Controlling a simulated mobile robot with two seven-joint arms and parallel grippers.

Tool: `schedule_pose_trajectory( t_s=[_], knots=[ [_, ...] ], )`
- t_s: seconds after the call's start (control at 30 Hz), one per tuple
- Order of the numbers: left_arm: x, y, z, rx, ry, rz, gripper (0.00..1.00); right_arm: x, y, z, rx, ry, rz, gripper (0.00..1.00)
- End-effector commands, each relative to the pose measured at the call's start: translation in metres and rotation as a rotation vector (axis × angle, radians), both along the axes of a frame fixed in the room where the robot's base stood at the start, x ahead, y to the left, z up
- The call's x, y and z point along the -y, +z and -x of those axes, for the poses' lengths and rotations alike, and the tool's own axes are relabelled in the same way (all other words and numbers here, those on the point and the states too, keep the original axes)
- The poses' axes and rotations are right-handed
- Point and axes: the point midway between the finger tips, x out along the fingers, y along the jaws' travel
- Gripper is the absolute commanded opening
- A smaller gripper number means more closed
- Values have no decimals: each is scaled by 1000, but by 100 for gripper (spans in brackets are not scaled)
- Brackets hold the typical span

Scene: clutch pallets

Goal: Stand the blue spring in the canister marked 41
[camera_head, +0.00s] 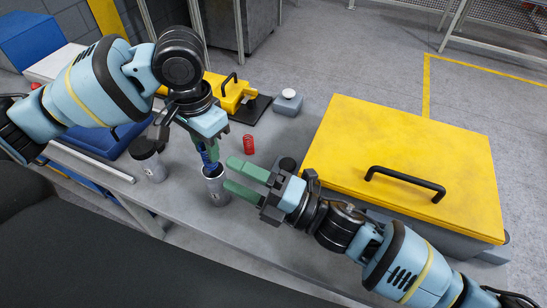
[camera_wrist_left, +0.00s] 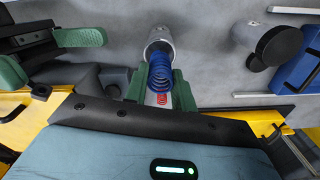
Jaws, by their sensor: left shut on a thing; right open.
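My left gripper (camera_head: 205,145) is shut on the blue spring (camera_head: 208,157), which also shows in the left wrist view (camera_wrist_left: 160,76). The spring's lower end is at the mouth of an open grey canister (camera_head: 216,188), also in the left wrist view (camera_wrist_left: 160,39). I cannot tell whether its tip is inside the rim. A second canister (camera_head: 149,164), with a dark top, stands to the left. The markings on both are too small to read. My right gripper (camera_head: 238,177) is open and empty, its green fingers just right of the open canister.
A red spring (camera_head: 249,144) stands on the grey table behind the canister. A large yellow-lidded box (camera_head: 400,150) fills the right side. A yellow handled part (camera_head: 228,92) and a small grey block (camera_head: 288,102) lie at the back. A dark round object (camera_head: 287,164) is near my right gripper.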

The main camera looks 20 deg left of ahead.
Motion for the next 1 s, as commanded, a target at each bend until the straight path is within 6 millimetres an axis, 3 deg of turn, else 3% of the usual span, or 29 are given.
schedule_pose_trajectory(
  t_s=[0.2, 0.43, 0.7, 1.0],
  knots=[
    [0, 0, 0, 0, 0, 0, 4, -16, -8, -17, 568, 10, 154, 69],
    [0, 0, 0, 0, 0, 0, 4, -15, -18, -55, 1166, 42, 306, 69],
    [0, 0, 0, 0, 0, 0, 4, 18, -28, -72, 1484, 253, 352, 69],
    [0, 0, 0, 0, 0, 0, 4, 34, -30, -82, 1593, 334, 371, 69]
  ],
)
